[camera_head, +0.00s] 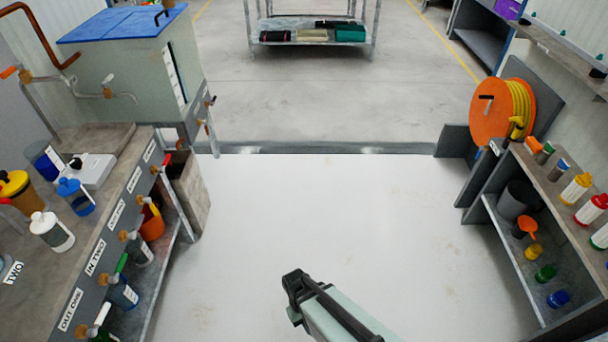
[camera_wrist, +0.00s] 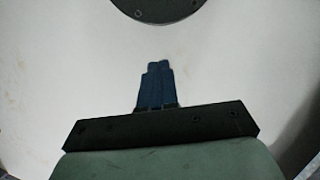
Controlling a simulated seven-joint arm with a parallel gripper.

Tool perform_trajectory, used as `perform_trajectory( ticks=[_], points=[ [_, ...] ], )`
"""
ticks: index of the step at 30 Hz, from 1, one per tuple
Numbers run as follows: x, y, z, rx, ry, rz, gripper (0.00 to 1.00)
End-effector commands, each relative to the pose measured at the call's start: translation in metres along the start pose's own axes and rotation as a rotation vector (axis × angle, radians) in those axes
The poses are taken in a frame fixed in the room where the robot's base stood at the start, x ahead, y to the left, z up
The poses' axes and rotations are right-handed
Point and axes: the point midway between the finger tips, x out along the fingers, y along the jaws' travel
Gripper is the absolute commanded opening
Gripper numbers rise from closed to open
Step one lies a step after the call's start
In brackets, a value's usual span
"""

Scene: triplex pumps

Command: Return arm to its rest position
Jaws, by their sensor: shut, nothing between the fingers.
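My gripper (camera_wrist: 157,66) shows in the wrist view. Its two blue fingers are pressed together, with nothing between them. They stand over a pale, plain surface and touch no object. In the head view, a part of my own arm, pale green and black, enters from the bottom edge above the white floor (camera_head: 300,210). The gripper's fingers cannot be made out in that view.
A workbench (camera_head: 120,185) with several bottles runs along the left. A shelf unit (camera_head: 515,175) with bottles and cups stands at the right, by an orange hose reel (camera_head: 487,112). A rack (camera_head: 310,40) stands at the back. The middle floor is clear.

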Motion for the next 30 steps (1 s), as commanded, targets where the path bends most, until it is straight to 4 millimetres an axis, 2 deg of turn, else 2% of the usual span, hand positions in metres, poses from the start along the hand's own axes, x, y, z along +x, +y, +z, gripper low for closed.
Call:
perform_trajectory(
  ticks=[1, 6, 18, 24, 30],
  points=[
    [0.007, 0.011, 0.013, 0.032, -0.019, -0.013, 0.0],
    [0.03, 0.037, 0.046, 0.124, -0.073, -0.058, 0.0],
    [0.077, 0.077, 0.108, 0.335, -0.175, -0.177, 0.0],
    [0.088, 0.09, 0.123, 0.414, -0.195, -0.224, 0.0],
    [0.089, 0.097, 0.126, 0.451, -0.193, -0.243, 0.0]
  ],
)
